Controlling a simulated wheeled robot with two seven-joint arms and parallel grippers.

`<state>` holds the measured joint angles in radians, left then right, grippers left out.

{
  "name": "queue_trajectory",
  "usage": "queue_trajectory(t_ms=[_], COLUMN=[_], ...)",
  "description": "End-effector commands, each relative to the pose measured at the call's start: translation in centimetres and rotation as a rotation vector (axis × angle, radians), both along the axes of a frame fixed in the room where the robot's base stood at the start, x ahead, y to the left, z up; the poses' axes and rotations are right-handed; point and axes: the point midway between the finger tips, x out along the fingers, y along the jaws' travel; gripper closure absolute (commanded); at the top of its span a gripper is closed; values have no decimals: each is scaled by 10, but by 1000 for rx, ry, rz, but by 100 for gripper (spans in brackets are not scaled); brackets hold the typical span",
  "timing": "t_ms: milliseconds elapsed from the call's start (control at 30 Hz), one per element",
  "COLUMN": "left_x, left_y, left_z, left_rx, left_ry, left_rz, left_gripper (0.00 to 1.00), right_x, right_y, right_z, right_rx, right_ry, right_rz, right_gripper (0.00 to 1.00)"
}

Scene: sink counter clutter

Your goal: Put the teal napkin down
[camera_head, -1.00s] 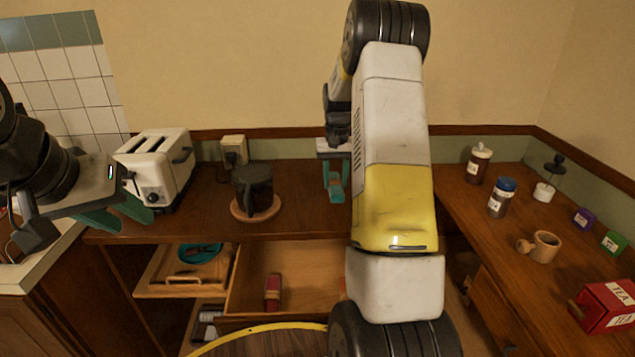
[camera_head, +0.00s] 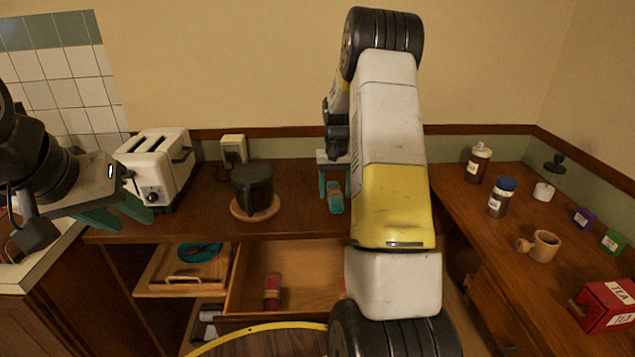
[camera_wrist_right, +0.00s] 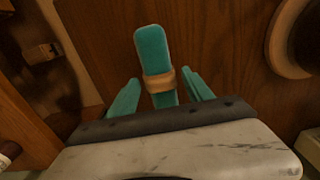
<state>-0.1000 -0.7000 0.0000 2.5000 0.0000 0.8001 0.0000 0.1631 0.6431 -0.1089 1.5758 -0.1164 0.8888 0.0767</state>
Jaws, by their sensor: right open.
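The teal napkin (camera_head: 335,197) is a rolled strip with a tan ring around it. It lies on the wooden counter towards the back, left of my right forearm. In the right wrist view the napkin (camera_wrist_right: 152,50) lies between the two fingers of my right gripper (camera_wrist_right: 160,92), with a gap on each side. My right gripper (camera_head: 335,184) is open around the napkin, low over the counter. My left gripper (camera_head: 120,215) is at the far left, its teal fingers apart and empty, in front of the toaster.
A black mug (camera_head: 253,184) stands on a round wooden coaster (camera_head: 238,212) left of the napkin. A white toaster (camera_head: 160,165) is further left. An open drawer (camera_head: 310,270) below holds a red item (camera_head: 272,291). Jars and a red tea box (camera_head: 607,306) stand on the right counter.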

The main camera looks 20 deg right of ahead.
Motion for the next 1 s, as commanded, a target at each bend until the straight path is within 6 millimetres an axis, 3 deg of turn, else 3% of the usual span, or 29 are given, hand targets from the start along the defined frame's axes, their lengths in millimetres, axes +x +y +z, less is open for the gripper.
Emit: queue_trajectory(t_ms=[167, 600, 800, 867, 1000], left_x=[0, 0, 0, 0, 0], left_y=[0, 0, 0, 0, 0], left_z=[0, 0, 0, 0, 0], left_rx=[0, 0, 0, 0, 0], left_ry=[0, 0, 0, 0, 0], left_rz=[0, 0, 0, 0, 0], left_gripper=[64, 64, 64, 64, 64], right_x=[1, 1, 0, -3, -24], right_y=[0, 0, 0, 3, 21], right_z=[12, 100, 121, 128, 161], right_rx=[-1, -1, 0, 2, 17], right_ry=[-3, -4, -3, -10, -64], right_rz=[0, 0, 0, 4, 30], right_gripper=[41, 41, 41, 41, 41])
